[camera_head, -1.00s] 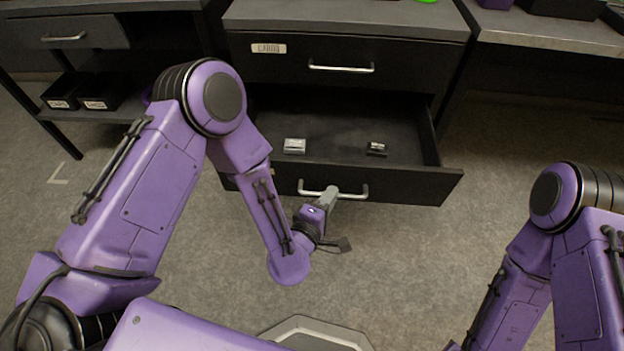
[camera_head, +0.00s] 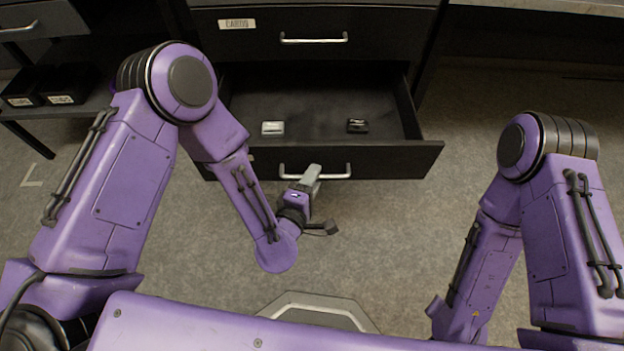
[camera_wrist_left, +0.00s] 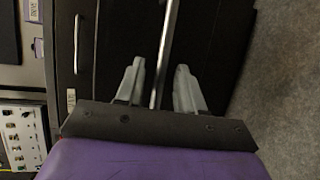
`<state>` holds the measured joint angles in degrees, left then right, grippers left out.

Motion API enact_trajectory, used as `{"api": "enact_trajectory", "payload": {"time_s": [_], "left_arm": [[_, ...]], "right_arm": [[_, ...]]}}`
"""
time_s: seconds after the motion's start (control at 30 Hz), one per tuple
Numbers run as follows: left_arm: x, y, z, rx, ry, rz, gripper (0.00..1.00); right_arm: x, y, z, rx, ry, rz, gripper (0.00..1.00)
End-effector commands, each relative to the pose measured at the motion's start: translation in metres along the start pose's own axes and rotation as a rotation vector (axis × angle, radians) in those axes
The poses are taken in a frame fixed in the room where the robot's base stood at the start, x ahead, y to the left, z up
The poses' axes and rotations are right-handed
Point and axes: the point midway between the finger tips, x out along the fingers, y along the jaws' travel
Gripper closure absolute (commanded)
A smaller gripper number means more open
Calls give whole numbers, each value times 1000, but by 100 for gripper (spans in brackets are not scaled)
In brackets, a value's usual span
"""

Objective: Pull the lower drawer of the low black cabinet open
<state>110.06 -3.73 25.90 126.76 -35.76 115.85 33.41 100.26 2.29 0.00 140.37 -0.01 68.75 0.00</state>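The low black cabinet (camera_head: 400,35) stands ahead, with a closed upper drawer that has a silver bar handle (camera_head: 314,40) and a label. Its lower drawer (camera_head: 390,162) is pulled well out, so its inside shows. The lower drawer's silver handle (camera_head: 338,175) is partly hidden behind my left gripper (camera_head: 311,175). In the left wrist view the handle bar (camera_wrist_left: 168,40) runs between the two grey fingers of my left gripper (camera_wrist_left: 158,85). The fingers are apart, with a gap seen beside the bar. My right arm is at the right; its gripper is out of view.
A small silver item (camera_head: 272,128) and a small dark item (camera_head: 357,126) lie in the lower drawer. A desk with a drawer stands left, with black bins (camera_head: 62,86) on its shelf. Floor in front of the drawer is clear.

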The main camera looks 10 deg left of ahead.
Motion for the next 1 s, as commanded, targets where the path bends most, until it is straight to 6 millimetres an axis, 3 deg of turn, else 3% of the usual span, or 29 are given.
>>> {"api": "enact_trajectory", "payload": {"time_s": [0.17, 0.4, 0.53, 1.0], "left_arm": [[-18, 0, 1, 2, -3, -3, 62], [-75, -1, 1, 5, -6, -3, 62], [-96, -1, 2, 3, -6, -2, 62], [-105, 0, 0, 0, -1, 0, 62]], "right_arm": [[-2, 0, -1, 0, 0, 0, 57], [-2, 0, -1, 0, 0, 0, 57], [-1, 0, 0, 0, 0, 0, 57], [-1, 0, 0, 0, 0, 0, 57]]}}
